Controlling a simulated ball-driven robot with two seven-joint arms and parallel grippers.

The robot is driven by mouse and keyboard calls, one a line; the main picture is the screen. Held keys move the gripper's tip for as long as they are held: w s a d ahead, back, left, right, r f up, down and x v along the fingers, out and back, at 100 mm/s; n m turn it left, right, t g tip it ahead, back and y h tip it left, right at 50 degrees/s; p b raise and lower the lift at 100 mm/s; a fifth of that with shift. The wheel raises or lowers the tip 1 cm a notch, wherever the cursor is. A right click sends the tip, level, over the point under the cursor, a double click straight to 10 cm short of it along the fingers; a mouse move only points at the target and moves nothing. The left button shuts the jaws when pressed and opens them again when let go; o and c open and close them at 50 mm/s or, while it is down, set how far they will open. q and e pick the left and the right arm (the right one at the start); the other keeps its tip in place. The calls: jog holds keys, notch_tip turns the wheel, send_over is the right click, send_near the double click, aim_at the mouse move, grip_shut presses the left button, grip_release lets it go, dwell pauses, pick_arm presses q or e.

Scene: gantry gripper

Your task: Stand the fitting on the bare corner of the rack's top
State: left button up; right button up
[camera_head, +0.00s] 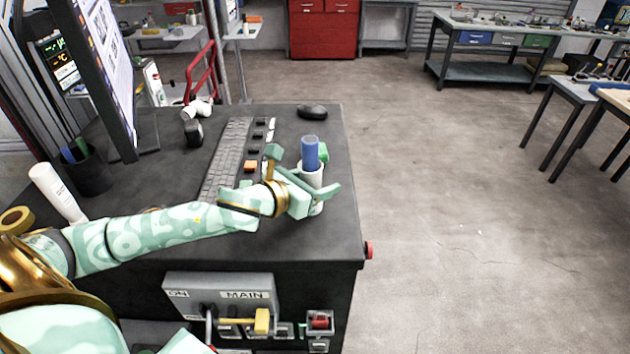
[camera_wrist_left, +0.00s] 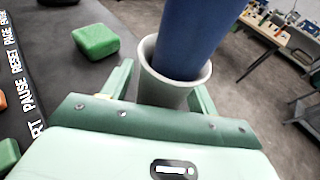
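The fitting looks to be a pale cup-like sleeve (camera_head: 317,208) with a blue cylinder (camera_head: 310,152) upright in it; I cannot tell if the two are one piece. It stands on the dark rack's top (camera_head: 260,247) near the right edge. In the left wrist view the sleeve (camera_wrist_left: 165,92) sits between my fingers, with the blue cylinder (camera_wrist_left: 190,38) rising from it. My left gripper (camera_head: 306,178) is open around the sleeve, with a small gap at the left finger. The sleeve's lower part is partly hidden by my gripper. My right gripper is not in view.
A keyboard (camera_head: 226,158), several small blocks including an orange one (camera_head: 250,167), a mouse (camera_head: 312,111), a monitor (camera_head: 103,60), a pen cup (camera_head: 85,168) and a white tube (camera_head: 57,192) share the top. Its front right corner is bare. A red button (camera_head: 369,250) sticks out below it.

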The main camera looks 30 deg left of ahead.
pick_arm(q)
jog(key=shift+r, duration=0.2)
jog(key=shift+s+a, duration=0.15)
jog(key=shift+s, duration=0.2)
jog(key=v, duration=1)
jog(key=shift+s+r+p, duration=0.3)
jog(key=shift+s+p, duration=0.1)
jog(key=shift+s, duration=0.2)
